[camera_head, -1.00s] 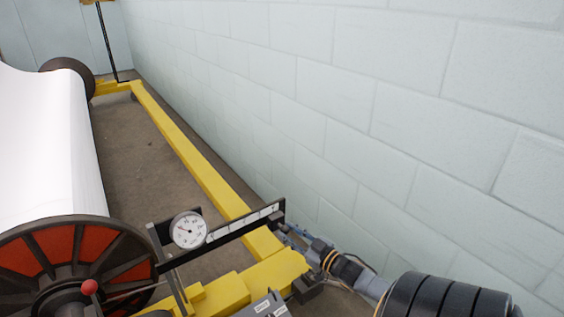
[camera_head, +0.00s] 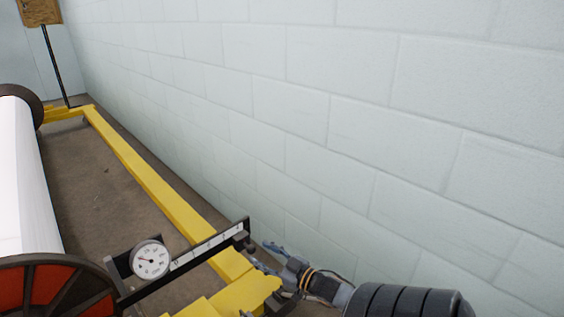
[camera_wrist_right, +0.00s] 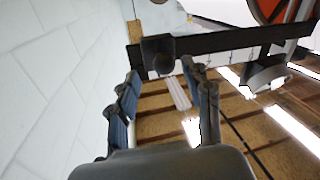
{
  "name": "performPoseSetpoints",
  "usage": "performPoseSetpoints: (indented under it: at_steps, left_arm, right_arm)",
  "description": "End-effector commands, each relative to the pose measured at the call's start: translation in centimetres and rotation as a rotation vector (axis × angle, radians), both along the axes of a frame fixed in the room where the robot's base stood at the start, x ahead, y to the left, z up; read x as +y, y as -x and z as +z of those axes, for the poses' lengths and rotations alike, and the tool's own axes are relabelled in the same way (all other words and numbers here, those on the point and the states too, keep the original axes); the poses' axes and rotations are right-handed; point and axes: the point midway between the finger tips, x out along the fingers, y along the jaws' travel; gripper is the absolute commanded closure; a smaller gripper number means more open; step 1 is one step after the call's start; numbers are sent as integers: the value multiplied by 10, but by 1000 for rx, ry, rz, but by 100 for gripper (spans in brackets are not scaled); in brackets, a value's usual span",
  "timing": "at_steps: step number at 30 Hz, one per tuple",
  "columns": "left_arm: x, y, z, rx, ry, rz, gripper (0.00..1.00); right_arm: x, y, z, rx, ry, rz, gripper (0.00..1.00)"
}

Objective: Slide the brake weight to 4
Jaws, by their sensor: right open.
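The brake lever (camera_head: 210,247) is a dark bar with a white numbered scale, sloping up to the right. The dark brake weight (camera_head: 243,242) is at its right end; in the right wrist view it is a dark block with a round knob (camera_wrist_right: 160,60) on the bar. The numeral under it cannot be read. My right gripper (camera_head: 264,257) is open and empty, just right of and below the weight. In the right wrist view my open fingers (camera_wrist_right: 163,88) point at the knob, apart from it. My left gripper is not in view.
A round dial gauge (camera_head: 151,260) sits at the lever's left part. A yellow frame beam (camera_head: 150,180) runs along the floor. A pale block wall (camera_head: 350,110) stands close on the right. A white roll (camera_head: 22,190) with a red-and-black wheel (camera_head: 45,290) is at left.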

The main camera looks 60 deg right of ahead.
Motion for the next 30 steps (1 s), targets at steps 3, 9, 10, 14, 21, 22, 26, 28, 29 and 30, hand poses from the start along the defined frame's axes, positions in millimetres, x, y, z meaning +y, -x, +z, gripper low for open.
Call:
performPoseSetpoints:
  at_steps: [3, 9, 10, 14, 21, 22, 26, 28, 29, 30]
  left_arm:
    - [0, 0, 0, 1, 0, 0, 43]
    - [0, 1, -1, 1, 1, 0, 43]
    - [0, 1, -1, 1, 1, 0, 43]
    - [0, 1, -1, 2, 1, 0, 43]
    - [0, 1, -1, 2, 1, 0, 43]
    - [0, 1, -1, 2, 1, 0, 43]
    - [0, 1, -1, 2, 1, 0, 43]
    - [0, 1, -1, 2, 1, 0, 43]
    - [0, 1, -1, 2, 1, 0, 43]
    - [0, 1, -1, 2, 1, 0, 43]
  right_arm:
    - [1, 26, -2, 4, -2, -1, 50]
    - [2, 67, -2, 3, -2, -3, 50]
    - [2, 72, -1, 3, -2, -3, 50]
    - [2, 89, 0, 1, -1, -2, 50]
    - [3, 99, 0, -1, -1, -3, 50]
    - [3, 99, 0, -1, -1, -3, 50]
    - [3, 99, 0, -1, -1, -3, 50]
    - [3, 98, 0, -1, -1, -3, 50]
    - [3, 98, 0, -1, -1, -3, 50]
    - [3, 98, 0, -1, -1, -3, 50]
